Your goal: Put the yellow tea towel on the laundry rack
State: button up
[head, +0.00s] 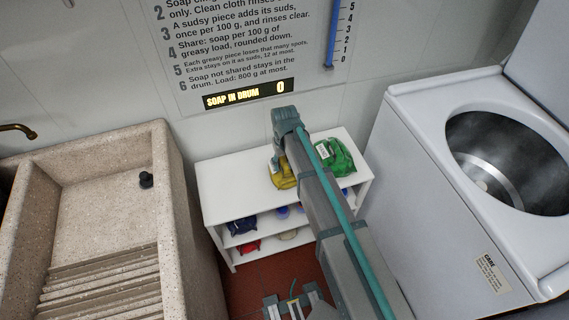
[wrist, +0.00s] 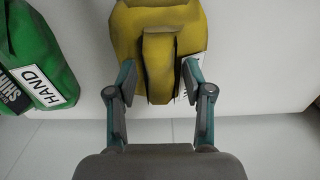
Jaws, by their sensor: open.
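The yellow tea towel (head: 284,179) is a bundled cloth on top of a white shelf unit (head: 226,187), left of a green bundle. In the wrist view the towel (wrist: 155,32) lies ahead of my gripper (wrist: 158,78), its near end between the two spread fingers. A white label shows partly at its right side. My gripper is open; I cannot tell whether a finger touches the cloth. In the head view my arm hides part of the towel and most of the gripper. I see no separate laundry rack.
The green bundle (head: 335,158) with a label reading HAND (wrist: 42,86) sits close beside the towel. Several dark, red and pale cloths lie on the lower shelves. A stone washboard sink (head: 105,215) stands at left, an open-drum washer (head: 425,190) at right.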

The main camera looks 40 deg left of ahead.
aim_at(285, 163)
notch_tip(285, 163, up, 12)
jog(key=b, duration=0.1)
jog(key=shift+f, duration=0.2)
dwell(0.5)
